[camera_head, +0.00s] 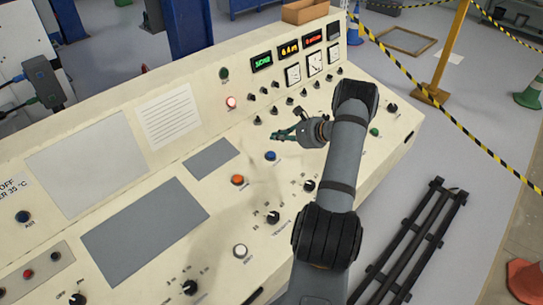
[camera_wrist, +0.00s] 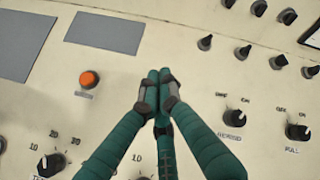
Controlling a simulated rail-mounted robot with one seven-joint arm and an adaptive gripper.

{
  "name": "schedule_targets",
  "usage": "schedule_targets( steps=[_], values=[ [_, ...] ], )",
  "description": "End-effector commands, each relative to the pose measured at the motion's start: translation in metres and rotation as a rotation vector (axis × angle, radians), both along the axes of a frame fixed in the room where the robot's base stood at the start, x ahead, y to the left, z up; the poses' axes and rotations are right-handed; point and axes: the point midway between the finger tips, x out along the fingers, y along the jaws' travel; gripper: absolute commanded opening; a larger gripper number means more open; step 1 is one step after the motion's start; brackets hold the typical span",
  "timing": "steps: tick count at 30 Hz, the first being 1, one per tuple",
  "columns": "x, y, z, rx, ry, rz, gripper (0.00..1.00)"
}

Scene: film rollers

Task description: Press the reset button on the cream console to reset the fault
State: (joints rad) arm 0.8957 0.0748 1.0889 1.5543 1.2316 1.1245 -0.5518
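The cream console (camera_head: 330,100) has several coloured buttons. A blue button (camera_head: 271,156) and an orange button (camera_head: 238,180) are in its middle, with a white button (camera_head: 240,251) nearer the front. No button's label is clear enough to identify the reset button. My gripper (camera_head: 283,135) is over the console, just above the blue button in the head view. In the wrist view my gripper (camera_wrist: 158,80) has its green fingers drawn together with nothing between them. The orange button (camera_wrist: 89,79) is left of the fingertips; the blue button does not show, perhaps hidden behind the fingers. Contact cannot be told.
Black knobs (camera_wrist: 236,118) stand on the console around my gripper. A green button (camera_head: 374,132) is right of my arm. A black rack (camera_head: 415,240) lies on the floor at right.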

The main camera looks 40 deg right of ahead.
Motion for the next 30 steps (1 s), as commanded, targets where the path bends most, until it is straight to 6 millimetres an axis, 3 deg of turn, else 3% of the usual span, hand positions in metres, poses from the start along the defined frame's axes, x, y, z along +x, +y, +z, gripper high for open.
schedule_targets(
  steps=[12,15,30],
  values=[
    [0.013,0.002,-0.061,-0.001,-0.001,0.000,0.00],
    [0.015,0.002,-0.068,-0.002,-0.001,0.000,0.00],
    [0.016,0.002,-0.070,-0.001,0.000,-0.001,0.00]
  ],
)
